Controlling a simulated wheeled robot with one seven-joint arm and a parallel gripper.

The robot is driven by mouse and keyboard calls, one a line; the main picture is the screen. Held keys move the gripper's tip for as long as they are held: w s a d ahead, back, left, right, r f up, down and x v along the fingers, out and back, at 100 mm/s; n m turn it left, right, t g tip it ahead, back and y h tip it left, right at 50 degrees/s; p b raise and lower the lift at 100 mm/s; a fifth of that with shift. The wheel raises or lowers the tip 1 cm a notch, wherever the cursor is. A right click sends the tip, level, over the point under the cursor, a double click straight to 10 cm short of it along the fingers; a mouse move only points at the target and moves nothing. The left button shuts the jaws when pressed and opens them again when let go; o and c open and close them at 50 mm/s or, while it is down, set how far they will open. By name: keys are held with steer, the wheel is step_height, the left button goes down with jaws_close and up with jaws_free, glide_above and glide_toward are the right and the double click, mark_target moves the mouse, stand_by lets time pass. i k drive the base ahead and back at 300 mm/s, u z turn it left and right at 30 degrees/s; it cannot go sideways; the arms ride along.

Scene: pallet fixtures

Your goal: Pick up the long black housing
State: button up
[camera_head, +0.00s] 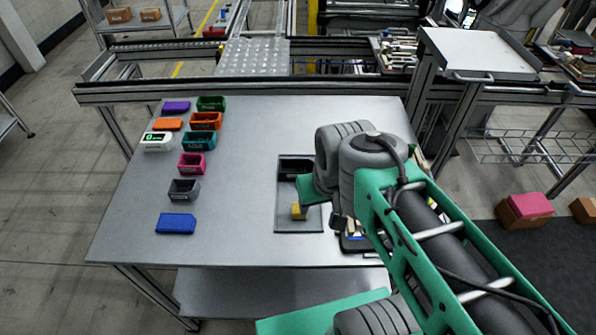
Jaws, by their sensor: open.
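A long black housing (295,164) lies at the far end of a shallow grey tray (285,229) on the metal table. My arm comes in from the lower right. Its grey joint and green link stand over the right side of the tray and cover part of it, perhaps also the right end of the housing. My gripper's fingers cannot be made out; they seem hidden behind the arm. A small yellow piece (298,211) shows in the near part of the tray, just below the green link.
Several coloured bins and blocks stand in rows at the table's left, among them a dark grey bin (184,190) and a blue block (176,224). The table (240,190) is clear between them and the tray. A metal rail frame (240,88) runs behind. A raised stand (478,52) is at the right.

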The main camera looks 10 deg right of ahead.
mark_target(289, 169)
steer(key=k, duration=0.6)
steer(key=u, duration=0.75)
steer(key=i, duration=1)
steer(key=u, duration=0.9)
